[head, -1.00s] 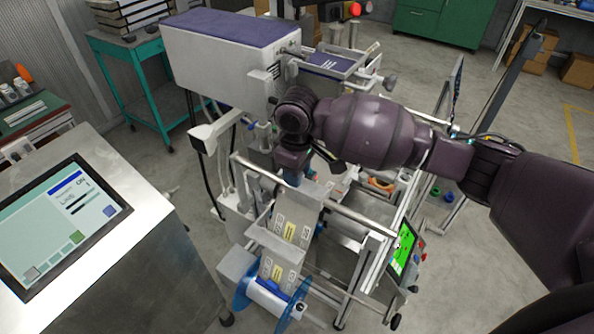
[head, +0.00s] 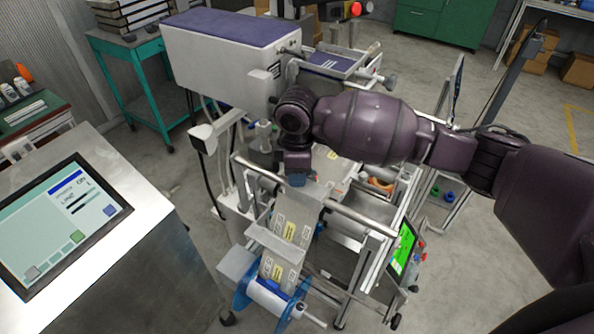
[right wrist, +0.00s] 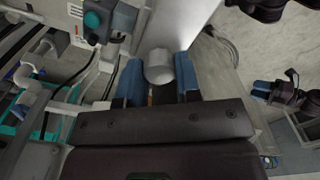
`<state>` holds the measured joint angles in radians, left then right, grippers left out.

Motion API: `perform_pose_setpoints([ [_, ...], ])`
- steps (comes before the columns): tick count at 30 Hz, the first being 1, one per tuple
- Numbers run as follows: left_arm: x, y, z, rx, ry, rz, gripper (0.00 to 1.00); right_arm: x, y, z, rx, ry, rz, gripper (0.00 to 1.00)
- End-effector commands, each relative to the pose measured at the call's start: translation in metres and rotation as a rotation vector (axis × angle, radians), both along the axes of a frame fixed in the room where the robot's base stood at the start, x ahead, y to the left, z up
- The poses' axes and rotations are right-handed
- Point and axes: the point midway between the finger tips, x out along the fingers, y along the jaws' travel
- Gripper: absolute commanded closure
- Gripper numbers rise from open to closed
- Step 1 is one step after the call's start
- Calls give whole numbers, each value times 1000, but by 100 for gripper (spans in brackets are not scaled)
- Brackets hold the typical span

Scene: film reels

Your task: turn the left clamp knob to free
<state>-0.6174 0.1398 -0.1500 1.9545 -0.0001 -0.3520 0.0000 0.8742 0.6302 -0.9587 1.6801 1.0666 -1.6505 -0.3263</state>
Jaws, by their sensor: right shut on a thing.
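My right gripper (head: 297,181) reaches down over the film machine in the head view, its blue fingertips near the upper end of the film strip (head: 292,220). In the right wrist view its two blue fingers (right wrist: 159,80) are shut on a pale grey round knob (right wrist: 158,66), which sits between them. In the head view the gripper and wrist hide this knob. The knob's turn position cannot be read. A dark gripper with blue fingers, apparently my left one (right wrist: 262,91), shows small at the right of the right wrist view; its opening is unclear.
A blue reel (head: 268,298) sits at the machine's near end. A metal bar (head: 362,218) crosses beside the gripper, and a green-lit panel (head: 403,250) stands at the right. A console with a screen (head: 62,218) is at the left. In the wrist view, a teal button (right wrist: 92,19) is close by.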

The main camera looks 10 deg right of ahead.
Motion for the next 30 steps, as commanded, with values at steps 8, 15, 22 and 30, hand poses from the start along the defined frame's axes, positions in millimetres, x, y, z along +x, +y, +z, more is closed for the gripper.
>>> perform_pose_setpoints([
  [8, 0, 0, 0, 0, 0, 0, 57, 1, 0, 1, 1, -2, 4, 92],
  [15, 0, 0, 0, 0, 1, 0, 57, 0, 0, 1, 0, -1, 3, 46],
  [22, 0, 0, 0, 0, 1, 0, 57, 0, 0, 0, 0, 0, 2, 43],
  [30, 0, 0, -2, 0, 0, 0, 57, 1, 0, 19, 1, -2, 2, 43],
])
